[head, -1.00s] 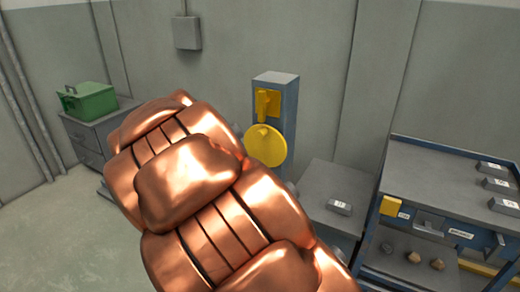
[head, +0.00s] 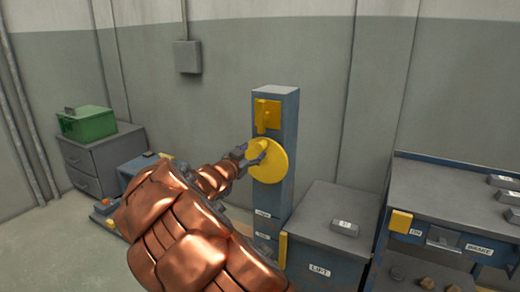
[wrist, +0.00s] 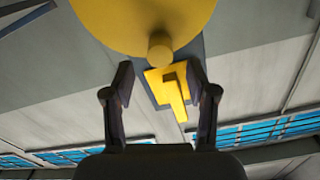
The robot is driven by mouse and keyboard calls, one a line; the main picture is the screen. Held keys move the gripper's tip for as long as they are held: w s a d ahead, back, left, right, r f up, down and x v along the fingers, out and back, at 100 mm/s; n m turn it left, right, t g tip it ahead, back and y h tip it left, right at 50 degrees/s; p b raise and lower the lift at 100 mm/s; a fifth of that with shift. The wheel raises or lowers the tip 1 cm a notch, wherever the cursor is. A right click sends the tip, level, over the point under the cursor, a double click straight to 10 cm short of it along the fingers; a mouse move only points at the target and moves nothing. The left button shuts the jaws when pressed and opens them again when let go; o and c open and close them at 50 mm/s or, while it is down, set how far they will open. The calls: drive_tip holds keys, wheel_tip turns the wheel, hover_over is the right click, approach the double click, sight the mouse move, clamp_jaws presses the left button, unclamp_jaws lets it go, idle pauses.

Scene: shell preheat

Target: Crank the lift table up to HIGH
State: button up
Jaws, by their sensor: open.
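The yellow crank disc (head: 272,166) is on the front of a blue-grey post (head: 279,200). Its round knob (wrist: 160,48) sticks out, and in the wrist view it stands just ahead of the gap between my fingertips. My gripper (head: 249,157) is open beside the upper left of the disc; its two fingers (wrist: 165,78) are spread and empty in the wrist view. I cannot tell whether a finger touches the disc. The lift table, a grey box labelled LIFT (head: 322,271), stands right of the post. A yellow marker (head: 283,250) sits at its left edge by small post labels.
A yellow lever plate (head: 267,114) is on the post above the disc. A workbench (head: 440,172) with metal blocks and a BRAKE label is at the right. A grey cabinet (head: 92,163) with a green box (head: 87,122) is at the left. A block (head: 344,228) lies on the lift top.

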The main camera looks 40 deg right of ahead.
sight(259, 148)
drive_tip(key=shift+b+x, duration=0.3)
drive_tip(key=shift+x, duration=2.45)
clamp_jaws()
